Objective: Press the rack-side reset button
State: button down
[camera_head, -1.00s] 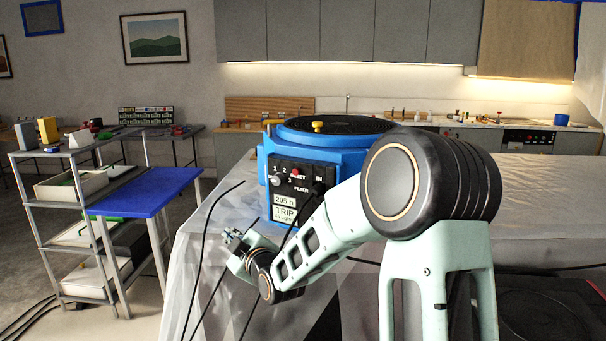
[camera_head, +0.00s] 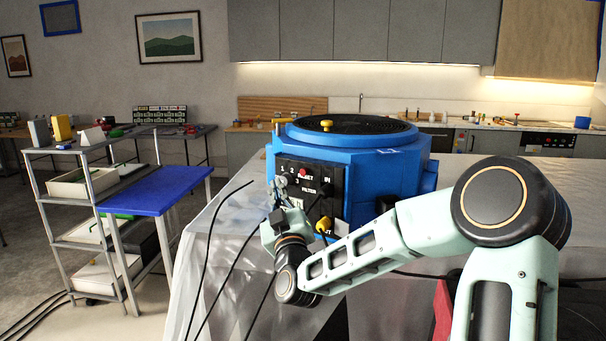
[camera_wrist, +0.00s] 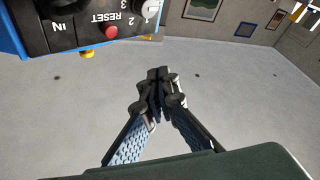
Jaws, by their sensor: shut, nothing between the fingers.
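A blue machine (camera_head: 350,160) with a black front panel (camera_head: 328,179) stands on the covered table. A red button (camera_head: 302,172) labelled RESET sits near the panel's top. In the wrist view the panel is upside down at the upper left, with the red button (camera_wrist: 111,32) beside its RESET label. My gripper (camera_head: 276,184) is in front of the panel's left part, left of and slightly below the button in the head view. In the wrist view my fingers (camera_wrist: 160,76) are closed together, empty and apart from the button. My gripper and wrist hide most of the panel's display.
Black cables hang over the table's front left edge. A yellow fitting (camera_head: 323,225) sticks out low on the panel, close to my arm. A knob (camera_wrist: 150,9) is beside the button.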

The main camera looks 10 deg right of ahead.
aim_at(304, 172)
jog(key=shift+w+d, duration=3)
jog(key=shift+w, duration=0.2)
jog(key=shift+w+d, duration=0.1)
jog(key=shift+w+d+b, duration=0.15)
jog(key=shift+w+b, duration=0.1)
jog(key=shift+b, duration=0.1)
jog(key=shift+w+d, duration=0.35)
jog(key=shift+d, duration=0.05)
jog(key=shift+s+a+b, duration=0.1)
jog(key=shift+b, duration=0.25)
jog(key=shift+s+a+b, duration=0.35)
jog(key=shift+s+a, duration=0.15)
jog(key=shift+s, duration=0.1)
jog(key=shift+a, duration=0.1)
